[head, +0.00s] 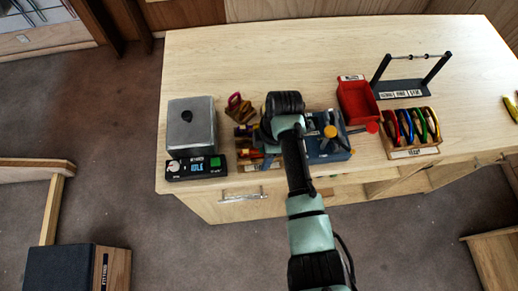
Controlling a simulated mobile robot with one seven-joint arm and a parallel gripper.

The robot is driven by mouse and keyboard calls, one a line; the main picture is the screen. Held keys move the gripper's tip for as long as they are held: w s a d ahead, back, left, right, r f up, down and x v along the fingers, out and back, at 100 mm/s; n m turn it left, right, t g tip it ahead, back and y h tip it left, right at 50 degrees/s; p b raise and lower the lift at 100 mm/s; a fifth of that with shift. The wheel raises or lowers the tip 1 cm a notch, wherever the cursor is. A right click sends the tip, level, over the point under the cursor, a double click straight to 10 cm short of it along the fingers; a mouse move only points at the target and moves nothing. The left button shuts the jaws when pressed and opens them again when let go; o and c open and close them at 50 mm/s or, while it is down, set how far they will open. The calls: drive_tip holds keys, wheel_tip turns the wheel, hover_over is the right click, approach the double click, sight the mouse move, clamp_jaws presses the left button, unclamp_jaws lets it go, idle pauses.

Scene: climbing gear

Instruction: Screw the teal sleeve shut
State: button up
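I cannot make out a teal sleeve in the head view. Several coloured carabiners (415,126) stand in a wooden rack at the right of the workbench. A purple-red piece (238,108) and small yellow and red pieces (246,140) lie left of my arm. A blue fixture (328,147) with a yellow knob (330,131) stands just right of my wrist. My arm reaches over the bench, and its wrist covers the area between these pieces and the fixture. My gripper is hidden behind the wrist, so its fingers and anything in them do not show.
A grey metal box (191,124) and a black control panel (197,167) stand at the bench's left. A red bin (357,101) and a dark stand with a bar (402,88) are right of the arm. The back of the bench (260,60) is clear.

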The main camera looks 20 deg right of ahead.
drive_tip(key=shift+r, duration=0.2)
drive_tip(key=shift+r+p, duration=1.2)
drive_tip(key=shift+p, duration=0.15)
drive_tip(key=shift+w+d+f+b, duration=0.1)
drive_tip(key=shift+w+f+b, duration=0.05)
drive_tip(key=shift+w+b, duration=0.3)
drive_tip(key=shift+w+d, duration=0.1)
drive_tip(key=shift+w, duration=0.15)
drive_tip(key=shift+d+f+b, duration=0.1)
drive_tip(key=shift+f+b, duration=1.2)
drive_tip(key=shift+b, duration=0.05)
drive_tip(key=shift+s+a+p, duration=0.2)
drive_tip(key=shift+s+p, duration=0.55)
drive_tip(key=shift+p, duration=0.15)
